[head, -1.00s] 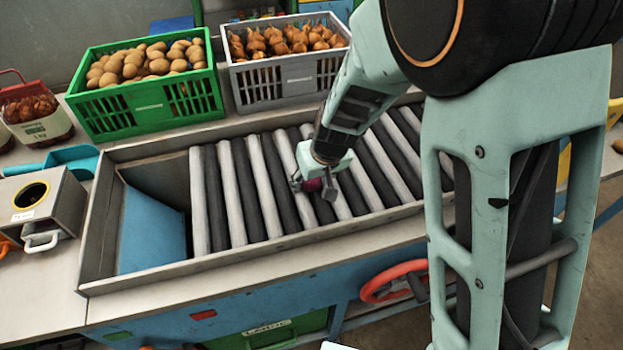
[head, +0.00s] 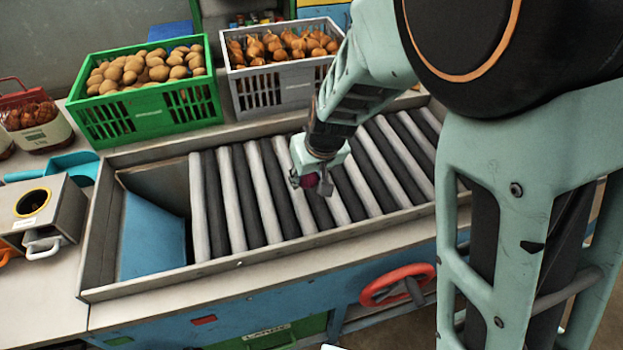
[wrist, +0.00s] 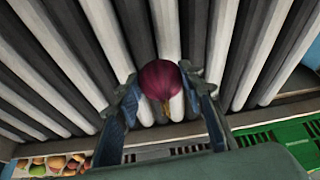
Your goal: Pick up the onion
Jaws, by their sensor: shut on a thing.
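A dark red-purple onion (wrist: 160,80) is between the two fingers of my gripper (wrist: 166,98) in the wrist view, with a finger against each side. My gripper is shut on it. In the head view my gripper (head: 312,183) is over the middle of the roller bed, and a small part of the onion (head: 309,180) shows between the fingers. The roller bed (head: 230,200) has light and dark rollers. The onion looks held above the rollers, but the exact gap is hard to tell.
A green crate of potatoes (head: 150,118) and a grey crate of brown onions (head: 278,92) stand behind the rollers. A blue chute (head: 152,238) lies left of the rollers. A metal box with a round hole (head: 40,210) stands at far left. A red handwheel (head: 397,285) is in front.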

